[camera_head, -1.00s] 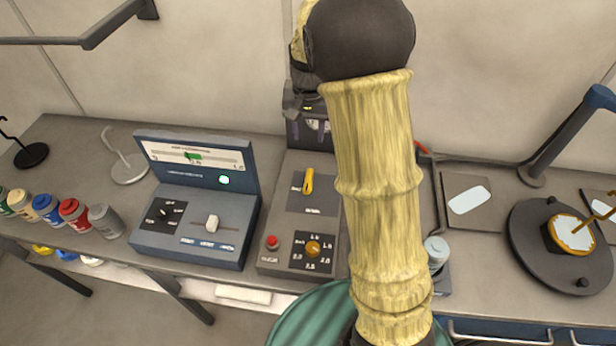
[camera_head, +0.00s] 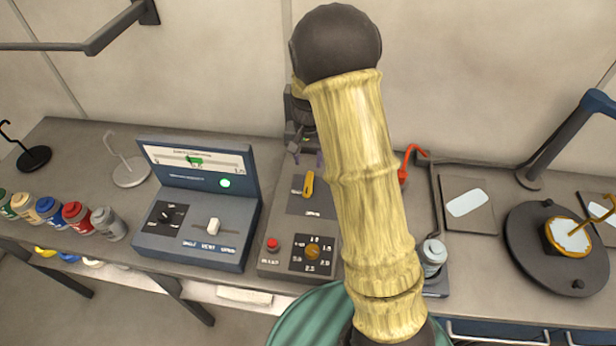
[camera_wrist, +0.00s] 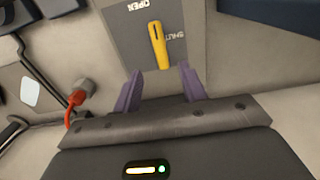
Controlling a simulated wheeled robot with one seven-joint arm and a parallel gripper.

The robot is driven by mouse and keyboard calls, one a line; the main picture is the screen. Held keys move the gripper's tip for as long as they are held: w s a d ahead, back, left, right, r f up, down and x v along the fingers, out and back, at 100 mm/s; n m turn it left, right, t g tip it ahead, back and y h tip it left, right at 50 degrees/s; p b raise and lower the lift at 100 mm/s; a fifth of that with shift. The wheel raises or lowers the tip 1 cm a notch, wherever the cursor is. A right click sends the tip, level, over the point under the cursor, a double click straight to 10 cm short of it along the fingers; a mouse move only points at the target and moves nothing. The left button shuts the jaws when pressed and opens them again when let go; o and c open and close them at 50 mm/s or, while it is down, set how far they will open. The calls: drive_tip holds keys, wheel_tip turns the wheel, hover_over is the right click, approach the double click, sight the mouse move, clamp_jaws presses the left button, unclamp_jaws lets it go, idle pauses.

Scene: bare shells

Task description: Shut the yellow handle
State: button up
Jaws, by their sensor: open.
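The yellow handle (camera_head: 308,184) is on a dark plate on the grey panel, and it points nearly straight up and down in the head view. In the wrist view the yellow handle (camera_wrist: 159,46) lies just beyond the fingertips. In the head view my gripper (camera_head: 306,158) is just behind the handle, partly hidden by my arm. I cannot tell its exact height over the panel.
The panel also has a red button (camera_head: 273,244) and an orange dial (camera_head: 312,251). A blue console (camera_head: 200,235) stands left of it.

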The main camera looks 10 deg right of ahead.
sight(308, 182)
wheel_tip(308, 182, down, 9)
drive_tip(key=shift+f+p, duration=0.15)
drive_tip(key=shift+p, duration=0.8)
clamp_jaws()
